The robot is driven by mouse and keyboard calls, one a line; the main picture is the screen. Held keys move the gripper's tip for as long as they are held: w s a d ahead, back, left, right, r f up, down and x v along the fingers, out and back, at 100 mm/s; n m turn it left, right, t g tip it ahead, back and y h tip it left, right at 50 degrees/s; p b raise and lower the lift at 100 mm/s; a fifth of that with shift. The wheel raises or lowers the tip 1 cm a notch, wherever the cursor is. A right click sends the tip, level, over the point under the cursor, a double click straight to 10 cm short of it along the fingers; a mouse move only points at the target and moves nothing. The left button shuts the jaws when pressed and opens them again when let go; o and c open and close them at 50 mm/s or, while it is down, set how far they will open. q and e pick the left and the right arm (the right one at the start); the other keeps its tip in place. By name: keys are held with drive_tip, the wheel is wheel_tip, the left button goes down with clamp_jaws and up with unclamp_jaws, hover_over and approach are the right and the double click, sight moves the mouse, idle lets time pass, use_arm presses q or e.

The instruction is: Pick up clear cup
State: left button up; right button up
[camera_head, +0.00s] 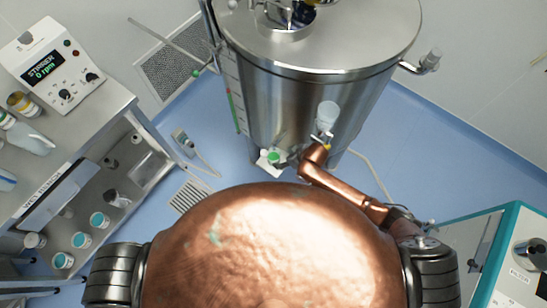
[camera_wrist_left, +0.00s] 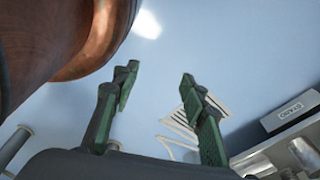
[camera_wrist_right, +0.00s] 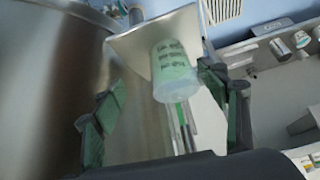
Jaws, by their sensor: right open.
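The clear cup (camera_wrist_right: 175,72) has printed marks and a green tint, and stands against a square metal plate (camera_wrist_right: 132,45) in the right wrist view. In the head view it shows as a small green-topped shape (camera_head: 273,157) on a pale plate beside the steel tank. My right gripper (camera_head: 286,158) is at its right side; in its wrist view the fingers (camera_wrist_right: 162,86) are open, one on each side of the cup in the picture. Contact cannot be told. My left gripper (camera_wrist_left: 157,77) is open and empty over blue floor, and does not show in the head view.
The steel tank (camera_head: 300,100) stands right behind the cup. A shelf unit (camera_head: 65,150) with bottles and a stirrer box (camera_head: 45,65) is at the left. A teal-edged machine (camera_head: 495,255) is at the lower right. Blue floor (camera_head: 215,135) lies between.

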sight(269, 157)
drive_tip(key=a, duration=0.1)
drive_tip(key=a+n, duration=0.1)
drive_tip(key=a, duration=0.1)
drive_tip(key=shift+w+f, duration=0.15)
drive_tip(key=shift+w, duration=0.2)
drive_tip(key=x, duration=0.5)
drive_tip(key=shift+f, duration=0.1)
use_arm(q)
drive_tip(key=shift+s+f, duration=0.1)
drive_tip(key=shift+s, duration=0.5)
use_arm(e)
drive_tip(key=shift+d, duration=0.1)
drive_tip(key=shift+c, duration=0.7)
drive_tip(key=c, duration=1.4)
